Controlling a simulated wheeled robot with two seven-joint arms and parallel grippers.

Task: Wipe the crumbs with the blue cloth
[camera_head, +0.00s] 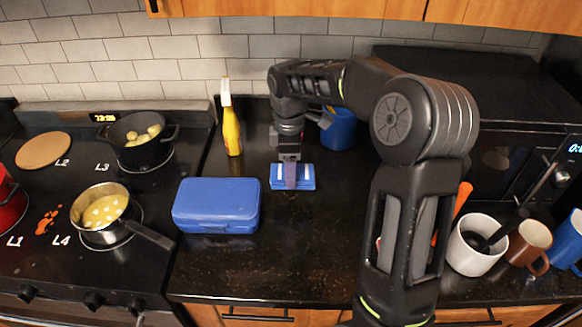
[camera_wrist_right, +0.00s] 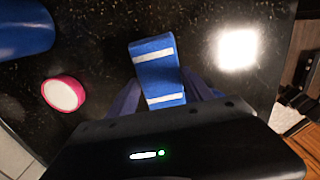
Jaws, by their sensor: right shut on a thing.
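The blue cloth (camera_head: 306,178) with white stripes is on the dark counter, behind the blue lunch box. My right gripper (camera_head: 291,178) comes down onto it from above and is shut on it. In the right wrist view the blue cloth (camera_wrist_right: 153,63) sticks out from between the two dark fingers of my right gripper (camera_wrist_right: 165,98). Small pale specks show on the dark counter (camera_wrist_right: 100,45); I cannot tell crumbs from flecks in the stone. My left gripper is not in view.
A blue lunch box (camera_head: 216,205) and a yellow bottle (camera_head: 231,131) stand left of the cloth. A blue container (camera_head: 339,130) is behind right. A white mug (camera_head: 471,247) stands right. A pink-rimmed white round thing (camera_wrist_right: 63,94) lies nearby. The front middle counter is clear.

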